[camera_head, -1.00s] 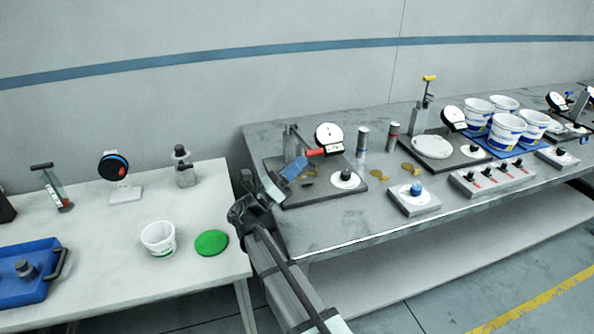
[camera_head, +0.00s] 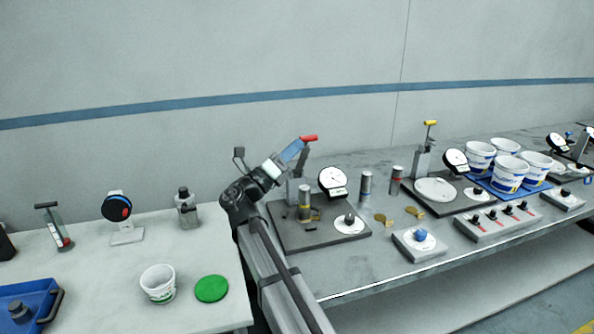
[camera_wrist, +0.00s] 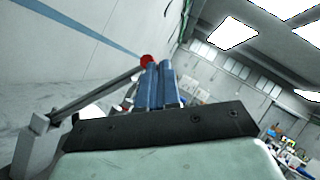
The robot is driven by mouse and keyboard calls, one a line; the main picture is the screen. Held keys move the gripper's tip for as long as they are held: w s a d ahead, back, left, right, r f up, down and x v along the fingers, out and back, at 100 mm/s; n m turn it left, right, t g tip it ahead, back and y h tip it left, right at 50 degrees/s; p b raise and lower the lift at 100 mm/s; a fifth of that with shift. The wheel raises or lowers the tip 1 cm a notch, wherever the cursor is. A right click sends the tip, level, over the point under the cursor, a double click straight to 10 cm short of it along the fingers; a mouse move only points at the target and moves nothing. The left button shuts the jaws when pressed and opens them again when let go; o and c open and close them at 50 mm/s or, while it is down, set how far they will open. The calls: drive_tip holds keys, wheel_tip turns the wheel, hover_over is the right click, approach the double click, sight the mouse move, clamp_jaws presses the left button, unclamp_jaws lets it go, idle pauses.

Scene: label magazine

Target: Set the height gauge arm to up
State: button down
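The height gauge (camera_head: 295,192) stands on a dark base plate at the near left end of the grey bench. Its grey arm (camera_head: 301,161) now slopes steeply up and ends in a red handle (camera_head: 309,138). In the wrist view the arm (camera_wrist: 95,92) rises from the left to the round red end (camera_wrist: 147,61). My gripper (camera_head: 299,147) has blue fingers right at the red handle. In the wrist view the fingers (camera_wrist: 158,68) are close together, with the red end beside their tips. They seem to touch it, but nothing clearly sits between them.
A banded metal cylinder (camera_head: 304,204), a dial (camera_head: 332,180) and a black knob (camera_head: 349,219) are on or beside the gauge's base plate. A blue-knob box (camera_head: 420,236) is to the right. A white table (camera_head: 100,245) with a tub (camera_head: 158,283) is left.

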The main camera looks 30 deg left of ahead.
drive_tip(key=w+a+r, duration=0.5)
drive_tip(key=w+a, duration=0.2)
drive_tip(key=shift+r, duration=0.15)
drive_tip(key=shift+w, duration=0.1)
idle(0.6)
